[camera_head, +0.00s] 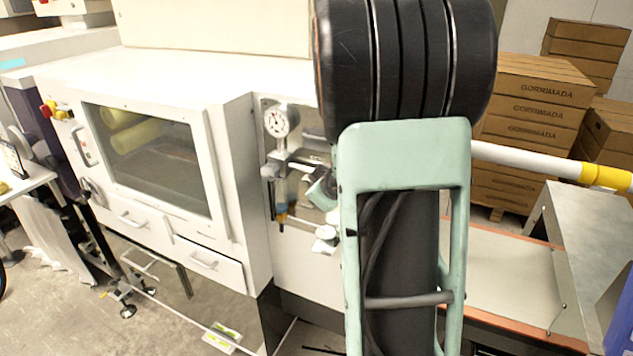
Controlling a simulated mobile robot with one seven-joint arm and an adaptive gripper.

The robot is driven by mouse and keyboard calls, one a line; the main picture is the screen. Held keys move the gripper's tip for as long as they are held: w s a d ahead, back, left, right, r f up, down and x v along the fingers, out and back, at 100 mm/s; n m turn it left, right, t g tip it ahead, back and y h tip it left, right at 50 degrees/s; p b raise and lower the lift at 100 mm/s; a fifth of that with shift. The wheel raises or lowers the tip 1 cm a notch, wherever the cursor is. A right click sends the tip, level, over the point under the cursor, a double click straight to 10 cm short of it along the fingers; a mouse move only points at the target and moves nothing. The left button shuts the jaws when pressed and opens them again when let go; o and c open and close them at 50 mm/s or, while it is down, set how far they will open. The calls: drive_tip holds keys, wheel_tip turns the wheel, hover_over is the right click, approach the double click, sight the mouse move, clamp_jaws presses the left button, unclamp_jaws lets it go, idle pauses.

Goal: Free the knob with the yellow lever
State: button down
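I cannot pick out a knob with a yellow lever for certain. A small red and yellow knob-like part (48,109) sits at the upper left corner of the white machine. On the machine's side wall is a round pressure gauge (277,121) above a regulator with a small amber-tipped bowl (282,195). A pale rounded fitting (325,236) shows low beside my arm. A white bar with a yellow sleeve (605,177) runs out to the right from behind my arm. My black and green arm hides the area right of the gauge. My gripper does not show.
The white machine (240,200) has a dark window (150,155) and handled drawers. Stacked brown cartons (530,110) stand at the back right. A pale belt (500,270) and metal table (590,250) lie to the right. Open floor shows at lower left.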

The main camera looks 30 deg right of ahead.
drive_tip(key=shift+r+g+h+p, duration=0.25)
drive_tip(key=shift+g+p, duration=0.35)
drive_tip(key=shift+p, duration=0.65)
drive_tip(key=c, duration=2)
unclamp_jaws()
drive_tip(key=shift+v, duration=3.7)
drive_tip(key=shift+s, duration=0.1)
